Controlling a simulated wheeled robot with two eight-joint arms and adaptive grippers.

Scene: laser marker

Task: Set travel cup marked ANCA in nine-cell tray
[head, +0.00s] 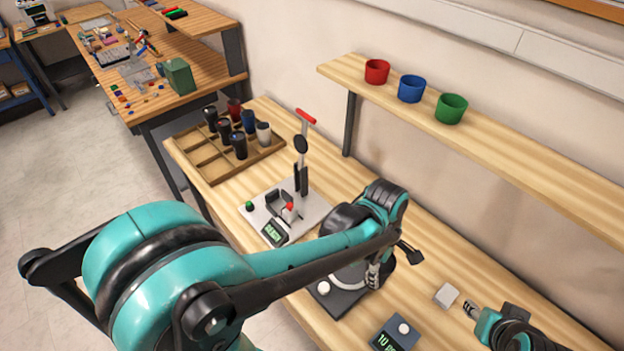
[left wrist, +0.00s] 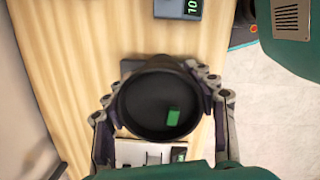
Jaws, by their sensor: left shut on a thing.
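The wooden nine-cell tray (head: 213,181) lies at the far left end of the bench. Several dark cups, a red one and a pale one stand in its back and right cells; the front left cells look empty. My left gripper (head: 376,276) is over the middle of the bench, shut on a dark round travel cup (left wrist: 150,105). In the left wrist view its fingers close around the cup's sides, and a green patch shows on its dark round face. No name is readable. My right gripper (head: 470,310) is at the lower right, apart from the cup; its opening is unclear.
A lever press with a red handle (head: 306,116) stands on a pale plate between tray and left gripper. A dark base with a white knob (head: 323,287) is below my gripper. A display box (head: 395,335) sits near the front edge. Red, blue and green cups stand on the shelf (head: 510,158).

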